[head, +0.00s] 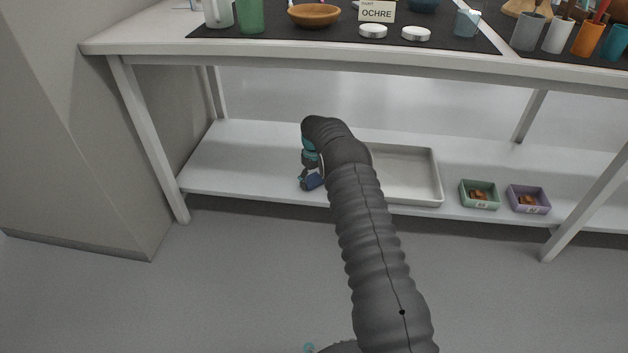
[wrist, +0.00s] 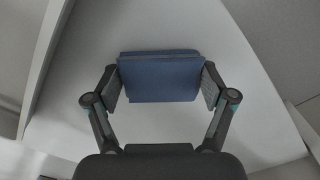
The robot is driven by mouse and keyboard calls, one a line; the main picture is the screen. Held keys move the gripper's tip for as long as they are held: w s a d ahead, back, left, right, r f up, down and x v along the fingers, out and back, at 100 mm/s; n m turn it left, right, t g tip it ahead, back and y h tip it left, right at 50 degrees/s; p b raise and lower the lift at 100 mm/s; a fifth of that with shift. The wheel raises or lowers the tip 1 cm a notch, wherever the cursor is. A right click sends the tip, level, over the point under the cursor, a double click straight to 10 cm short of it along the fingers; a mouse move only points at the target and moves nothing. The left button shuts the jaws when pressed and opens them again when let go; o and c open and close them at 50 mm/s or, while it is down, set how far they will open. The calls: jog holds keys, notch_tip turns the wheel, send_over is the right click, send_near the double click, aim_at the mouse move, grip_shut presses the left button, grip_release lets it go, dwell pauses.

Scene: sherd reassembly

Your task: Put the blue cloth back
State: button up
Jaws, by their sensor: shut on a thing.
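The blue cloth (wrist: 160,77) is a folded dark blue block, seen in the wrist view between the two fingers of my gripper (wrist: 160,85). My gripper is shut on it, one finger pad against each side. In the head view the blue cloth (head: 314,181) shows small at the front left of the lower shelf (head: 250,160), just under my gripper (head: 309,183). I cannot tell whether the cloth touches the shelf or is held just above it. My arm hides part of the shelf behind it.
A white tray (head: 440,195) stands on the shelf right of my arm, partly hidden. A green box (head: 480,205) and a purple box (head: 528,209) with brown pieces stand further right. The shelf's left part is clear. The tabletop edge (head: 300,53) and a table leg (head: 150,140) bound the space.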

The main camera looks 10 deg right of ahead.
aim_at(313, 180)
jog(key=shift+f, duration=0.2)
jog(key=o, duration=1.1)
jog(key=shift+r, duration=0.15)
notch_tip(313, 180, up, 12)
jog(key=shift+r+p, duration=0.1)
jog(key=shift+p, duration=0.75)
